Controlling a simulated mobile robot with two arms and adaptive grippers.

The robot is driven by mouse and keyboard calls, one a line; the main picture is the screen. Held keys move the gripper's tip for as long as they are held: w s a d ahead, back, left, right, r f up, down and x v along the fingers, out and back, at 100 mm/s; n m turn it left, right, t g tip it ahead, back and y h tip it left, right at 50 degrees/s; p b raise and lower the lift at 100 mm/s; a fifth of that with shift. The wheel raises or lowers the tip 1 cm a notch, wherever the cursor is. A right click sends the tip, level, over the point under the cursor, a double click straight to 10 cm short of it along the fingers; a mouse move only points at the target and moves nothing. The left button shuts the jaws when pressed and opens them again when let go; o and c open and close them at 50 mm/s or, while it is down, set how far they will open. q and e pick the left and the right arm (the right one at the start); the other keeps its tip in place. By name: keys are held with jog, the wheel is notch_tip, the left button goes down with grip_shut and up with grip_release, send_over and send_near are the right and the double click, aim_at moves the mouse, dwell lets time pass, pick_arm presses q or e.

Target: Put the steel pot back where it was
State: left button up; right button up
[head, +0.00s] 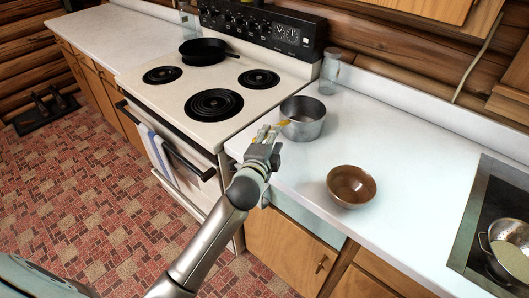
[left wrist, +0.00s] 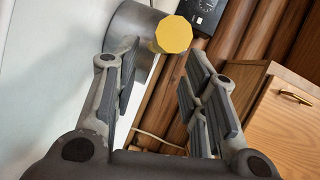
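The steel pot (head: 303,119) stands upright on the white counter (head: 408,170), just right of the stove. Its yellow handle (head: 284,123) points left toward my left gripper (head: 268,136). The left wrist view shows part of the pot's steel side (left wrist: 136,30) and the yellow handle end (left wrist: 173,35). My left gripper (left wrist: 157,75) is open there, its fingers spread wide. The handle end appears between and beyond the fingertips, not clamped. The pot's far side is out of the wrist view. My right gripper is not in view.
The stove (head: 188,112) has a black skillet (head: 203,52) on a back burner; its other burners are bare. A glass jar (head: 330,76) stands behind the pot. A brown bowl (head: 351,187) sits in front of it. A sink (head: 482,226) holding a metal colander (head: 508,250) is at right.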

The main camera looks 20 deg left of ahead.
pick_arm(q)
jog(key=s+r, duration=0.1)
jog(key=s, duration=0.6)
jog(key=shift+d+b, duration=0.25)
jog(key=shift+b, duration=0.1)
